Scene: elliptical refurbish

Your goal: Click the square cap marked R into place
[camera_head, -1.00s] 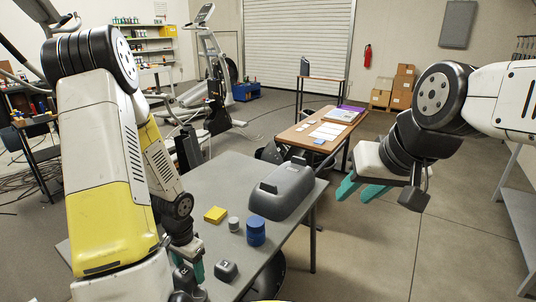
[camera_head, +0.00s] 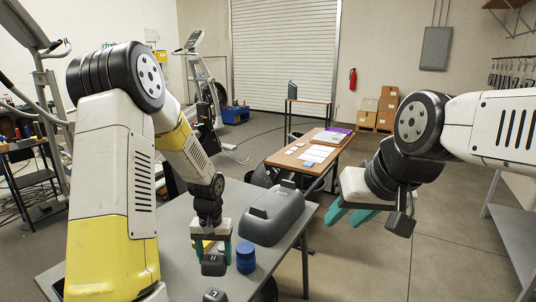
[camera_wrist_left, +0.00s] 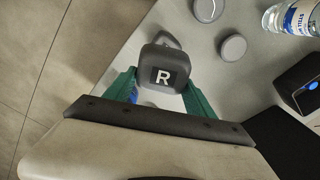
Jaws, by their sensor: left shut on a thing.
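The square dark grey cap marked R (camera_head: 213,266) is between the green fingers of my left gripper (camera_head: 211,252), which is shut on it. In the left wrist view the cap (camera_wrist_left: 160,68) shows its white R facing the camera, with a finger at each side. It appears held above the grey table (camera_head: 188,275). A large dark grey housing (camera_head: 277,214) lies to the right of my left gripper. My right gripper (camera_head: 349,216) is open and empty, off the table's right side.
A blue round container (camera_head: 246,260) stands just right of the held cap. A yellow block (camera_head: 203,246) is partly hidden behind my left gripper. In the left wrist view are a bottle (camera_wrist_left: 293,18) and a grey round piece (camera_wrist_left: 233,47). A wooden table (camera_head: 302,155) stands farther back.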

